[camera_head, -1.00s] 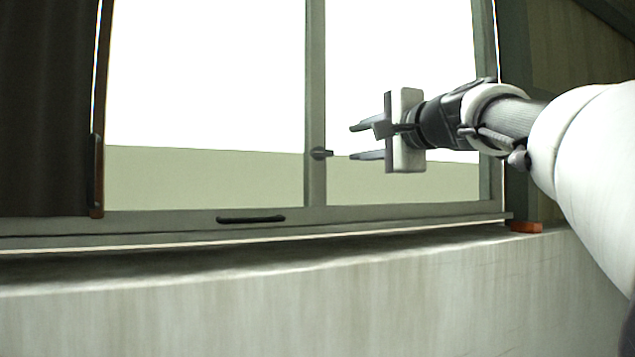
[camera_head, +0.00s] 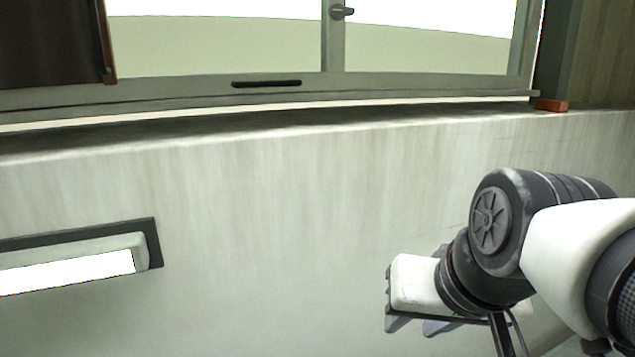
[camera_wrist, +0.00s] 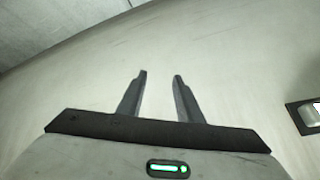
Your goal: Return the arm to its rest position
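My gripper (camera_head: 418,330) is at the lower right of the head view, in front of the pale wall and well below the window. My arm is folded, with its elbow joint bulging at the right, and the gripper hangs low and points downward. In the wrist view my gripper (camera_wrist: 160,78) shows two dark fingers standing apart. Nothing is between them. In the head view the fingers are partly hidden by the gripper's white body.
The window (camera_head: 200,45) with a handle (camera_head: 342,12) fills the top. A ledge (camera_head: 270,120) runs below it, with a small orange block (camera_head: 551,105) at its right end. A lit recessed panel (camera_head: 75,265) is in the wall at lower left. A dark curtain (camera_head: 45,45) hangs at upper left.

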